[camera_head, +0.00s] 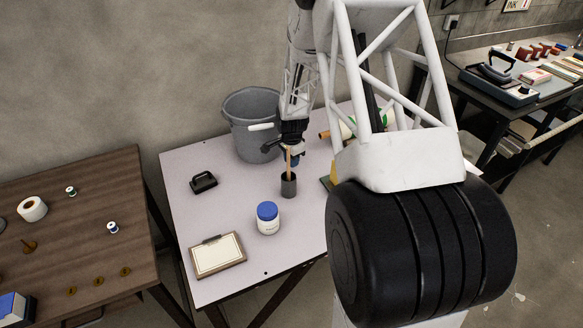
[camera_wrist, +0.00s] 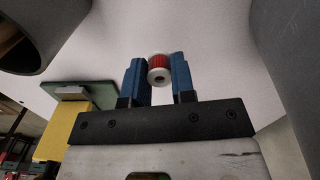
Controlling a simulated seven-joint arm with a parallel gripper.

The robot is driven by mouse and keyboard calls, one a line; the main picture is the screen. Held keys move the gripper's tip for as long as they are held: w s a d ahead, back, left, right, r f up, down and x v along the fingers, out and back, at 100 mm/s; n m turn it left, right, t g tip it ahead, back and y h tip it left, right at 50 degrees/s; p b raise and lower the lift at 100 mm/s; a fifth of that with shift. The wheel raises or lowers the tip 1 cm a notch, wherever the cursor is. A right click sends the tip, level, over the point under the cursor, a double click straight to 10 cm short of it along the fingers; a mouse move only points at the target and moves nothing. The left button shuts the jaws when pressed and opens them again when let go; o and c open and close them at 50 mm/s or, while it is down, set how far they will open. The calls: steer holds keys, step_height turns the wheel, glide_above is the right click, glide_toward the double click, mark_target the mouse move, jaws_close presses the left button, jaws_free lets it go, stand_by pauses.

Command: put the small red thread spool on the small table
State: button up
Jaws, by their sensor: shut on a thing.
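The small red thread spool (camera_wrist: 158,62) shows in the wrist view, red with pale ends. It sits between the blue fingers of my gripper (camera_wrist: 158,75), which is shut on it. In the head view my gripper (camera_head: 297,150) is over the back middle of the small pale table (camera_head: 205,155), just behind a dark cup. The spool cannot be made out there. Whether it touches the tabletop I cannot tell.
On the pale table are a grey bucket (camera_head: 245,140), a dark cup (camera_head: 289,187) with a wooden stick, a blue-lidded jar (camera_head: 268,224), a black stamp-like object (camera_head: 203,182) and a clipboard (camera_head: 217,262). A brown table (camera_head: 60,190) with spools stands left.

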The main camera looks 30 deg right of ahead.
steer(key=shift+f, duration=1.95)
steer(key=o, duration=0.9)
steer(key=shift+f, duration=0.1)
step_height(320, 180, up, 12)
steer(key=shift+r, duration=0.15)
